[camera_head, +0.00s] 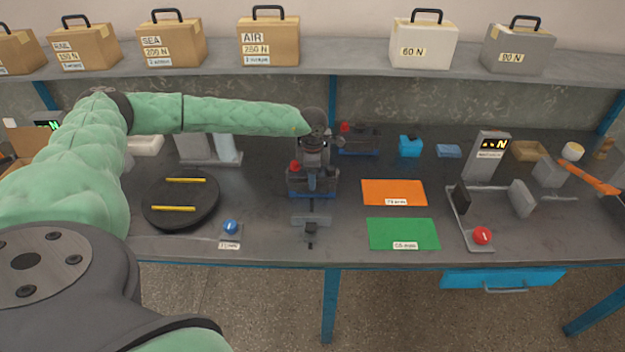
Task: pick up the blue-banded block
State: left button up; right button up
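My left arm reaches in from the left, and my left gripper (314,178) points down at the middle of the table. It is in front of a dark block (297,184) with a red knob and a blue band along its bottom edge. The gripper hides part of this block, and I cannot tell whether the fingers touch it or are closed. A similar dark block (358,141) with a red knob and blue lower edge stands farther back, just right of the arm. I cannot tell which is the task's block. My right gripper is not in view.
A black turntable (180,218) with yellow bars lies left. Orange (394,193) and green (403,234) mats lie right of the gripper. A grey fixture (470,220) with a red button stands farther right. A small dark fixture (311,230) is in front. Cases line the shelf (350,60).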

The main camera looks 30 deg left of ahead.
pick_arm(q)
grip_shut()
jog(key=shift+w+r, duration=0.1)
jog(key=shift+r, duration=0.05)
dwell(0.4)
